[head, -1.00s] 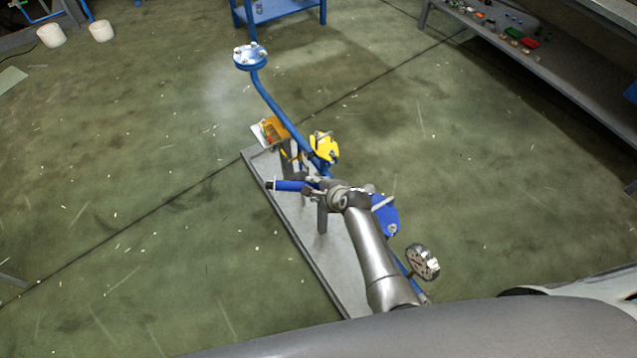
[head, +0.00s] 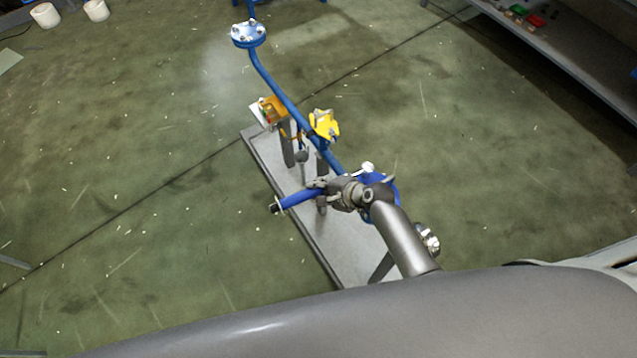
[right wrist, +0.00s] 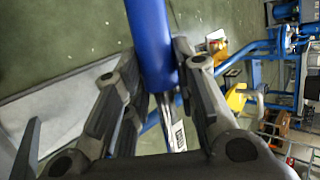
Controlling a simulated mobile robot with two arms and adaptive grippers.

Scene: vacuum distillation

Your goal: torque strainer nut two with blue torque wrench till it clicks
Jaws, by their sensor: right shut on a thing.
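The blue torque wrench (head: 299,198) has a blue handle that sticks out to the left of my right gripper (head: 320,190) in the head view. My right gripper is shut on the wrench. In the right wrist view the blue handle (right wrist: 152,45) runs between both fingers, with a metal shaft beyond it. The blue strainer flange (head: 392,187) is partly behind my right arm. The nuts on it are too hidden to tell apart, and I cannot tell whether the wrench head sits on one. My left gripper is not in view.
A blue pipe (head: 277,92) runs over a grey base plate (head: 338,255) to a bolted end flange (head: 248,33). A yellow valve part (head: 324,125) and an orange box (head: 272,110) stand nearby. A shelf (head: 560,60) is at upper right.

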